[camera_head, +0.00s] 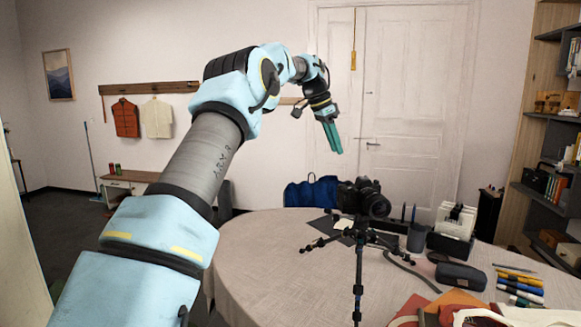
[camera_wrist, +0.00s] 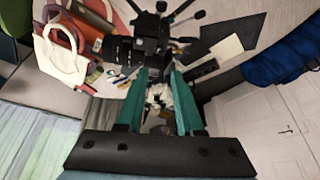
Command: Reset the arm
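My arm reaches up from the lower left of the head view and bends over at its top. My gripper (camera_head: 334,138) hangs with its green fingers pointing down, in the air in front of the white door. It is clear of the table (camera_head: 255,245) and above and left of the black camera (camera_head: 364,197) on its tripod (camera_head: 358,265). In the wrist view my gripper (camera_wrist: 160,74) has its two green fingers apart, with nothing held between them. The camera also shows there (camera_wrist: 122,48), beyond the fingertips.
A bookshelf (camera_head: 553,130) stands at the right. The air around my gripper is free.

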